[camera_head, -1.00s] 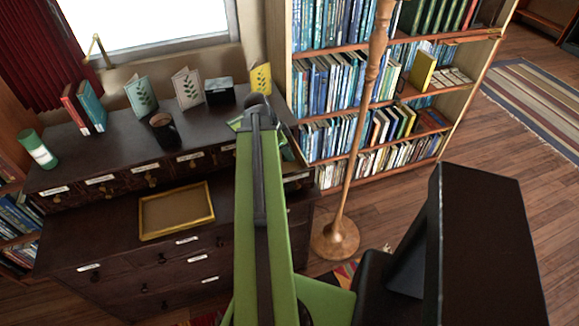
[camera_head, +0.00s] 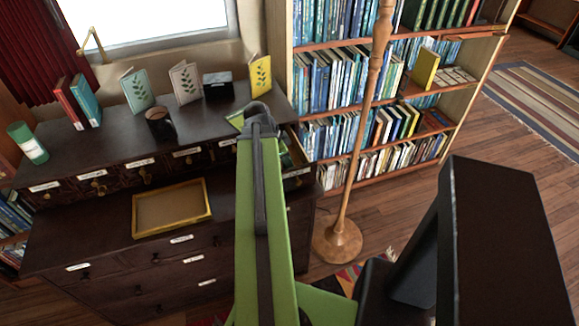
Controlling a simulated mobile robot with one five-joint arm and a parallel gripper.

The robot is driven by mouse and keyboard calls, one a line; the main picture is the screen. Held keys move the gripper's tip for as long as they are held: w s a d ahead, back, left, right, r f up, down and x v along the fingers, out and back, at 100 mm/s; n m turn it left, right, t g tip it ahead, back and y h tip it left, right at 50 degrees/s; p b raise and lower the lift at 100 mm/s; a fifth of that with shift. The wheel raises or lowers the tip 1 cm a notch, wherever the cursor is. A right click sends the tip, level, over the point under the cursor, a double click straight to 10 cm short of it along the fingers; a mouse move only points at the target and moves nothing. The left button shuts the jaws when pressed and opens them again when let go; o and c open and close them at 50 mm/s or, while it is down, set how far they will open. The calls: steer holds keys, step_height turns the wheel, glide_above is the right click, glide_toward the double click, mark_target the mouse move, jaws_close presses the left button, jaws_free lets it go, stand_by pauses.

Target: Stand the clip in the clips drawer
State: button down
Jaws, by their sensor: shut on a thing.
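My green arm reaches forward over the dark desk, and its dark wrist, with my gripper (camera_head: 258,120), is at the right end of the desk's upper part. The fingers are mostly hidden behind the wrist. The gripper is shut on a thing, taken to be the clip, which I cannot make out. Just right of the wrist, a small drawer (camera_head: 298,172) at the right end of the upper row stands pulled out. Something green shows inside it, partly hidden by my arm. Its white label is too small to read.
A row of labelled small drawers (camera_head: 95,182) runs left. A gold-rimmed tray (camera_head: 172,231) lies on the lower ledge. A mug (camera_head: 160,125), cards, a dark box (camera_head: 218,86) and books stand on top. A wooden lamp (camera_head: 338,243) stands right, before a bookcase (camera_head: 333,85).

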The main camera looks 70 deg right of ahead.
step_height(320, 180, down, 2)
steer(key=shift+f+b, duration=0.15)
steer(key=shift+b, duration=0.3)
steer(key=shift+r, duration=0.2)
steer(key=shift+f, duration=0.15)
steer(key=c, duration=1.4)
jaws_free()
steer(key=shift+o, duration=0.2)
steer(key=shift+r+p, duration=0.55)
steer(key=shift+p, duration=0.05)
steer(key=p+v, duration=1)
steer(key=v, duration=0.1)
